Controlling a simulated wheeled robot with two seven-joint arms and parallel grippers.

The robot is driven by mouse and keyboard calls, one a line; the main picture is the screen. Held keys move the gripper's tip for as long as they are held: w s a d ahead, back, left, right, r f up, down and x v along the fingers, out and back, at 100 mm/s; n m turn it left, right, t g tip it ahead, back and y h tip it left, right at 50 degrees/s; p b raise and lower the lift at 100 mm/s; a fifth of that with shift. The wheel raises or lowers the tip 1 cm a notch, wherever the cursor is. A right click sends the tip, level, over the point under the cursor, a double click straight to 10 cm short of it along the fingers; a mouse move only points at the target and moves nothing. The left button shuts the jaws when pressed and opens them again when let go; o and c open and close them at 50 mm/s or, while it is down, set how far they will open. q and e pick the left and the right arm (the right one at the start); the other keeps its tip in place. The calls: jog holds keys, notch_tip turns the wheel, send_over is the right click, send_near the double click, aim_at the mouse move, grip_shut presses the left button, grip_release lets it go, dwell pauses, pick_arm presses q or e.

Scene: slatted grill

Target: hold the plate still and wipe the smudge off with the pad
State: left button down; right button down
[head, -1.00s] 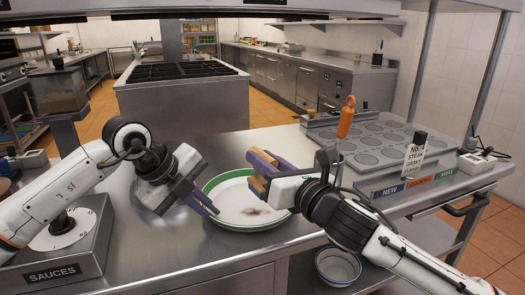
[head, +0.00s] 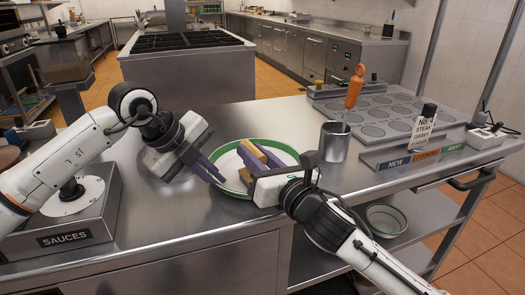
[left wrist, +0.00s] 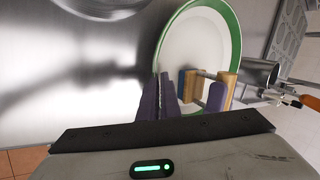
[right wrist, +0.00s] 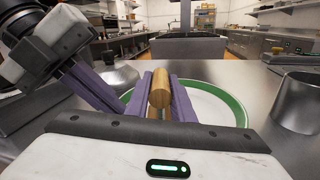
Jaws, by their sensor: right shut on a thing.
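The white plate with a green rim (head: 228,161) lies on the steel counter. My left gripper (head: 214,172) is at its left rim, fingers close together; in the left wrist view the fingers (left wrist: 159,95) meet the rim, but whether they clamp it is unclear. My right gripper (head: 262,158) is shut on the tan pad's handle and holds the pad (head: 253,156) over the plate. In the right wrist view the handle (right wrist: 160,88) sits between the purple fingers. Whether the pad touches the plate is unclear. No smudge shows now; pad and gripper hide part of the plate.
A steel cup (head: 335,142) stands right of the plate, with an orange-handled tool (head: 354,88) above it. A tray with round wells (head: 385,115) is at the back right. A bowl (head: 384,219) sits on the lower shelf.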

jog(key=d, duration=0.1)
jog(key=w+d, duration=0.1)
jog(key=d, duration=0.1)
jog(key=shift+w+d, duration=0.15)
jog(key=shift+d, duration=0.15)
notch_tip(320, 180, up, 8)
dwell(0.4)
jog(key=shift+r, duration=0.1)
dwell(0.4)
